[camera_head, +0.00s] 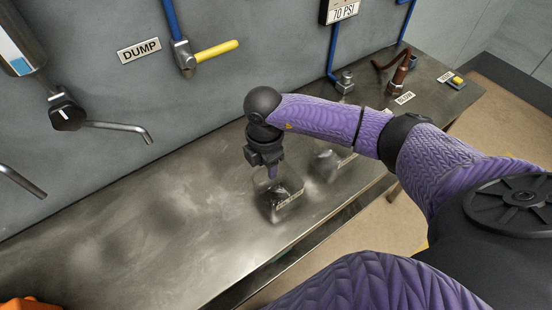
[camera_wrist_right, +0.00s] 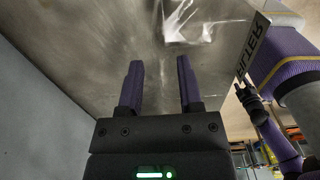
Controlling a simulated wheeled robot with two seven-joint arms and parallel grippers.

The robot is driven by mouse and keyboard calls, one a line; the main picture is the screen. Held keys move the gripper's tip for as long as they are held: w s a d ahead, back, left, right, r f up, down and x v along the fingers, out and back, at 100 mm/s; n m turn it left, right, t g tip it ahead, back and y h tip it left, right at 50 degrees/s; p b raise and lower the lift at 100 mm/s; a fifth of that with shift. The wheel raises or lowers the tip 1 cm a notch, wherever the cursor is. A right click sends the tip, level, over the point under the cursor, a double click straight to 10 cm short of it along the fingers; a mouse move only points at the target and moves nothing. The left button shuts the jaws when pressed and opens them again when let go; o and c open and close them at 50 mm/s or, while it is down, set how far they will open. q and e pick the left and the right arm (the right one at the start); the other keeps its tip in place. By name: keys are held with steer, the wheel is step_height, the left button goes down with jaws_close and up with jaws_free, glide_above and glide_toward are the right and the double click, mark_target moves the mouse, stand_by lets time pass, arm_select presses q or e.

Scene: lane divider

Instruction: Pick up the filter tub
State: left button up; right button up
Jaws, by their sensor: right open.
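A small, shiny, see-through tub (camera_head: 277,212) stands on the metal bench, and I take it to be the filter tub. A pale label strip lies beside it. In the right wrist view its bright glints (camera_wrist_right: 185,22) show past the fingertips, near a label reading FILTER (camera_wrist_right: 252,46). My right gripper (camera_head: 272,173) points down just above and behind the tub. In the right wrist view its two purple fingers (camera_wrist_right: 160,75) are apart with nothing between them. I cannot tell whether they touch the tub.
The bench's left part (camera_head: 150,230) is clear.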

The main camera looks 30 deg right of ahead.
mark_target(267, 188)
step_height(267, 188, down, 3)
steer(key=shift+f, duration=0.2)
arm_select(q)
steer(key=shift+w+d+f, duration=0.1)
steer(key=shift+d+f, duration=0.25)
arm_select(e)
steer(key=shift+c, duration=0.2)
jaws_close()
arm_select(q)
steer(key=shift+w, duration=0.2)
steer(key=shift+a, duration=0.1)
